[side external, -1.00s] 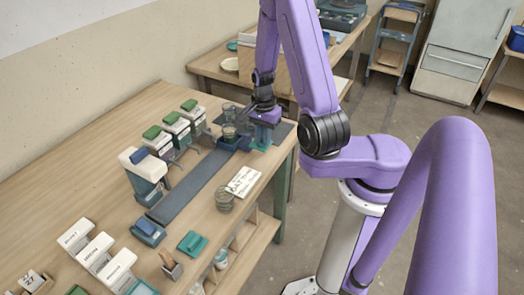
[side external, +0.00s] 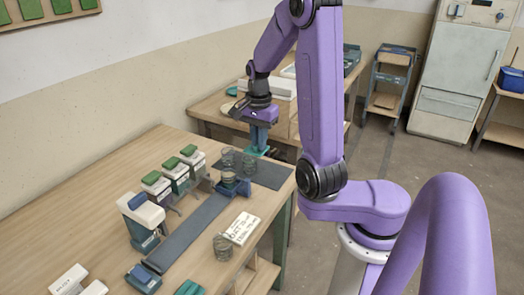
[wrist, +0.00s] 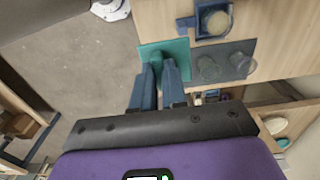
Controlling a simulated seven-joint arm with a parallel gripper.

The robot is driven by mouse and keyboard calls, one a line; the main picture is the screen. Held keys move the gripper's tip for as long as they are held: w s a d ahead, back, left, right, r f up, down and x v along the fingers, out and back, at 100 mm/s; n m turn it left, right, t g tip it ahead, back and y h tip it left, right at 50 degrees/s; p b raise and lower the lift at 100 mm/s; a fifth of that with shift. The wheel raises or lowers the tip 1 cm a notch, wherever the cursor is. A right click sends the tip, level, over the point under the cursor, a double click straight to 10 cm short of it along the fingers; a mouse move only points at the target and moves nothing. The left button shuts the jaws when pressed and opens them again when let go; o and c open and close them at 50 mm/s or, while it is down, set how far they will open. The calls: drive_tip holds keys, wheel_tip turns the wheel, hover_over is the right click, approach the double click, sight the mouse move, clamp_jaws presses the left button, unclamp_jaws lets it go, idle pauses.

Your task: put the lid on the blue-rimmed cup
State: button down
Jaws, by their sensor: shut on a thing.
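My gripper (wrist: 161,66) is shut on a flat teal square piece, which I take for the lid (wrist: 175,50). In the side external view my gripper (side external: 260,141) holds the lid (side external: 254,152) above the far end of the table. A cup (wrist: 216,22) shows from above, inside a dark blue square surround (wrist: 197,31). In the side view this cup (side external: 228,178) stands to the lower left of the lid. I cannot tell whether its own rim is blue. The lid is apart from it.
Two clear cups (wrist: 208,68) (wrist: 240,63) stand on the grey mat (wrist: 226,48), close beside the lid in the wrist view. Several green-topped dispensers (side external: 155,184) line the left. A white card (side external: 241,228) and another clear cup (side external: 222,246) are nearer the front.

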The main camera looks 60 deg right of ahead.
drive_tip(key=w, duration=1.2)
wheel_tip(320, 180, down, 12)
drive_tip(key=shift+s+d, duration=0.2)
drive_tip(key=shift+s, duration=0.2)
drive_tip(key=shift+f, duration=0.35)
idle(0.9)
drive_tip(key=c, duration=1.1)
unclamp_jaws()
wheel_tip(320, 180, up, 7)
